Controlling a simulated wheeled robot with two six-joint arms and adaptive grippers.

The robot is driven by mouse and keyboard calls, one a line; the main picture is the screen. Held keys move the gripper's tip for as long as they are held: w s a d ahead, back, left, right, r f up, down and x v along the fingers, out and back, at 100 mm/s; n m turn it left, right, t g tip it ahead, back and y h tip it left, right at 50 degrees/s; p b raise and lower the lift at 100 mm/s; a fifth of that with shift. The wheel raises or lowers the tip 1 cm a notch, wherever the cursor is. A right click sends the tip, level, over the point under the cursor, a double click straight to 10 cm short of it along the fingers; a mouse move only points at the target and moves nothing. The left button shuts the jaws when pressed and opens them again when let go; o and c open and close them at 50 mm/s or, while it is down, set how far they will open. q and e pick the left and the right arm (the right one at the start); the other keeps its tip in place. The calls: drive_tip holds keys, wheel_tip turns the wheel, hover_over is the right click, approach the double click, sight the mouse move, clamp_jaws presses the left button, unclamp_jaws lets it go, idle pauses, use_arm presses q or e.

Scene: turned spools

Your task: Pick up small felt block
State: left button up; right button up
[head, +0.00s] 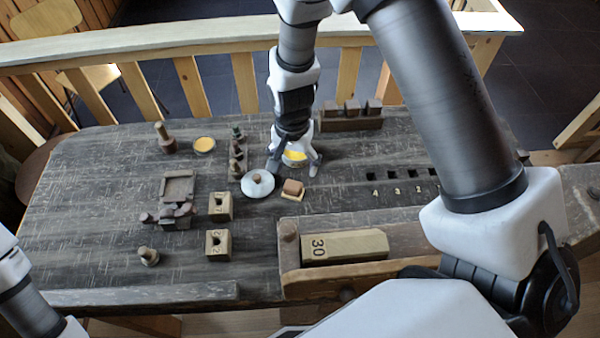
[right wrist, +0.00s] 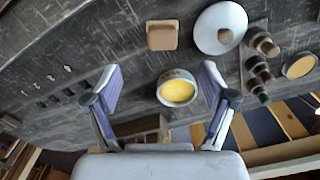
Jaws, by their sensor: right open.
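A small brown block on a thin pale wooden base (head: 292,188), which looks like the felt block, sits on the dark table just in front of my right gripper (head: 294,168). In the right wrist view the block (right wrist: 162,36) lies beyond the fingertips, roughly midway between them. My right gripper (right wrist: 160,78) points down, open and empty, its fingers apart from the block. A round grey container with yellow inside (right wrist: 177,90) shows between the fingers; I cannot tell its height gap to them. My left arm shows at the lower left, but its gripper is out of view.
A white disc with a brown knob (head: 257,183) stands close left of the block. Dark turned pieces (head: 236,168) stand behind it. A long block marked 30 (head: 345,246) lies in front, and a rack of blocks (head: 350,120) stands behind. Numbered holes are at right.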

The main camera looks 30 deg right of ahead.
sight(293, 185)
wheel_tip(293, 185, down, 3)
drive_tip(key=shift+b, duration=0.95)
drive_tip(key=shift+d+f, duration=0.1)
drive_tip(key=shift+f, duration=0.1)
drive_tip(key=shift+d+f, duration=0.1)
drive_tip(key=shift+f, duration=0.25)
drive_tip(key=f, duration=0.4)
drive_tip(key=f+p, duration=0.1)
drive_tip(key=f, duration=0.1)
drive_tip(key=shift+w+a+f, duration=0.15)
drive_tip(key=shift+w+a, duration=0.05)
drive_tip(key=shift+a, duration=0.05)
drive_tip(key=shift+f, duration=0.25)
use_arm(q)
wheel_tip(293, 185, down, 2)
use_arm(e)
drive_tip(key=shift+r, duration=0.1)
drive_tip(key=c, duration=1.2)
